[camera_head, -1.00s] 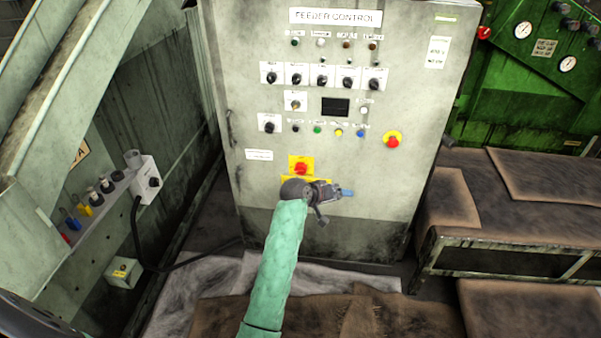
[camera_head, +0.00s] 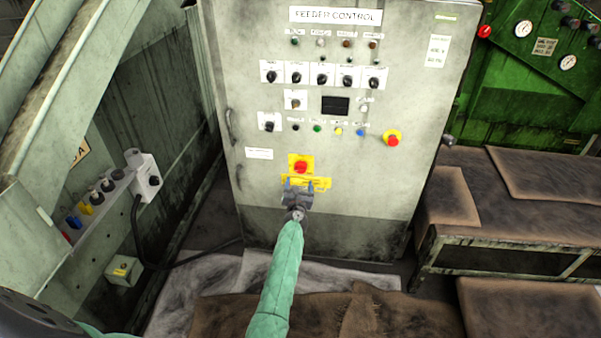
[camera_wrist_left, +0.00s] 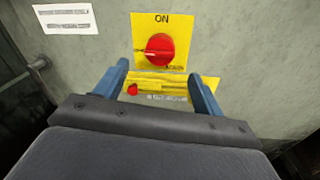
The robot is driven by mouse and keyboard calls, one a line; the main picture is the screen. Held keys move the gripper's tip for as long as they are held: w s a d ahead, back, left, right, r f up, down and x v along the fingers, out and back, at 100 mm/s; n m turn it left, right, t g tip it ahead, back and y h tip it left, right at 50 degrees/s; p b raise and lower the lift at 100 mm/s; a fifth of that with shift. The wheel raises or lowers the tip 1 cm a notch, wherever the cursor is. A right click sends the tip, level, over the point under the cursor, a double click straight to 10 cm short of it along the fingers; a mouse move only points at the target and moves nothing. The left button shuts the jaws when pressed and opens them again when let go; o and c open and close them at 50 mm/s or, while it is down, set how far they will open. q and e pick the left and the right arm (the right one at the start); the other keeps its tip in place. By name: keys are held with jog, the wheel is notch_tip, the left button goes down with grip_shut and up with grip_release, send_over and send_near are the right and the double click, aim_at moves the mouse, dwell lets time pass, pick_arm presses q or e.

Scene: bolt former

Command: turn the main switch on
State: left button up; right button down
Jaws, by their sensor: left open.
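The main switch (camera_head: 301,167) is a red rotary knob on a yellow plate, low on the front of the feeder control cabinet. In the left wrist view the red knob (camera_wrist_left: 160,48) sits under the word ON on its plate. My left gripper (camera_head: 299,184) is open and empty, just below the switch. Its two blue fingertips (camera_wrist_left: 164,75) point at the cabinet, spread to either side of and below the knob. A yellow label strip with a small red spot (camera_wrist_left: 132,90) shows between the fingers. The right gripper is not in view.
The feeder control cabinet (camera_head: 350,185) also carries several black selector knobs, coloured buttons and a red emergency stop (camera_head: 393,140) on yellow. A side panel with a grey switch box (camera_head: 146,180) stands at left. Brown covered benches (camera_head: 545,185) stand at right.

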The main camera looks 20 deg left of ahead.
aim_at(301, 171)
pick_arm(q)
jog(key=b+x, duration=0.2)
jog(key=x, duration=0.4)
jog(key=shift+x, duration=0.95)
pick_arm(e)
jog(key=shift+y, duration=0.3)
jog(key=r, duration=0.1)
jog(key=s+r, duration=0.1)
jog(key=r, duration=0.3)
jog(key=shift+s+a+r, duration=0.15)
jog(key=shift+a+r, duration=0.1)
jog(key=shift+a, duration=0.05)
pick_arm(q)
jog(key=c, duration=0.9)
jog(key=shift+c, duration=0.2)
